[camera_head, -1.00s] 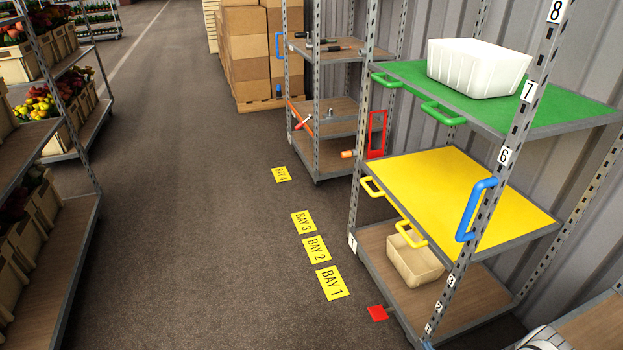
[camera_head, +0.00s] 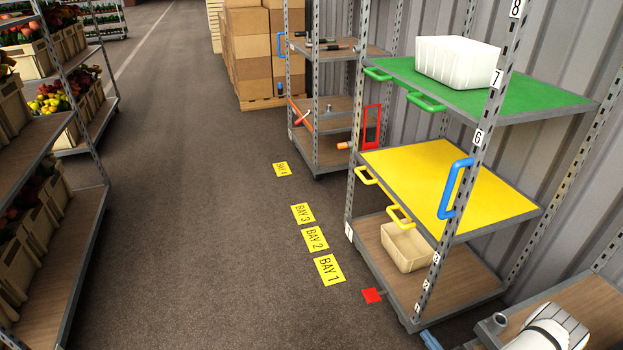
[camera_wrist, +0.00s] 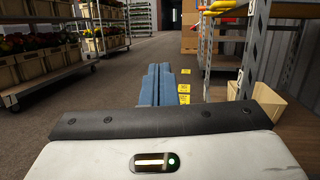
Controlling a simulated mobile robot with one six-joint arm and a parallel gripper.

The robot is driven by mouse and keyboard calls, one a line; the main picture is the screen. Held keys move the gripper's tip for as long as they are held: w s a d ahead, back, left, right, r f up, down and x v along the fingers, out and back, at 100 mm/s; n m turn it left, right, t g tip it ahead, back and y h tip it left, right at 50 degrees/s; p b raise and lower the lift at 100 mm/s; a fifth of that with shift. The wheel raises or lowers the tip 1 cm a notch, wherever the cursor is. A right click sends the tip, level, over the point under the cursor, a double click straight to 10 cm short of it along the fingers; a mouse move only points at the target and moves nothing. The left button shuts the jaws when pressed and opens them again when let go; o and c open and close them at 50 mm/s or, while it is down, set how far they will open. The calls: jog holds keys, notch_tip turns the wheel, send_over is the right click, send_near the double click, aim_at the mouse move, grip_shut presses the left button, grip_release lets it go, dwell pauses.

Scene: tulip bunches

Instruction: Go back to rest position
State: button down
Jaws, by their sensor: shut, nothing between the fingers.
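My gripper (camera_wrist: 158,84) shows in the wrist view as two blue fingers pressed together, with nothing between them. It points along the aisle, with the floor and yellow bay markers beyond it. In the head view, a white part of my arm is at the lower right corner, and a blue piece that looks like my gripper's fingers (camera_head: 430,340) shows at the bottom edge. The fingers touch nothing that I can see.
A shelf cart on the right has a green shelf (camera_head: 550,103) with a white crate (camera_head: 458,62), a yellow shelf (camera_head: 440,180), and a beige bin (camera_head: 407,247) below. The aisle floor (camera_head: 190,220) between is clear.

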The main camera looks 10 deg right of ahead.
jog(key=w+a+r+n+g+y+p, duration=0.1)
jog(key=w+a+r+n+g+y, duration=0.15)
jog(key=a+r+n+g, duration=0.5)
jog(key=w+a+r+n+g+y, duration=0.2)
jog(key=w+a+r+n+g, duration=0.15)
jog(key=r, duration=0.75)
jog(key=w+a+r+n+g+y+p, duration=0.1)
jog(key=w+a+r+n+g+y, duration=0.15)
jog(key=a+r+n+g, duration=0.5)
jog(key=s+a+r+n+h, duration=0.3)
jog(key=s+r+n+h, duration=0.1)
jog(key=r, duration=0.3)
jog(key=s+a+r+n+t+h+p, duration=0.1)
jog(key=s+a+r+n+h, duration=0.3)
jog(key=r, duration=0.4)
jog(key=s+a+r+n+h+p, duration=0.1)
jog(key=s+a+r+n+h, duration=0.2)
jog(key=s+r+n+h, duration=0.2)
notch_tip(320, 180, up, 3)
jog(key=shift+s+a+r+t, duration=0.2)
jog(key=shift+s+a+t, duration=0.1)
jog(key=shift+t, duration=0.05)
jog(key=shift+d, duration=0.1)
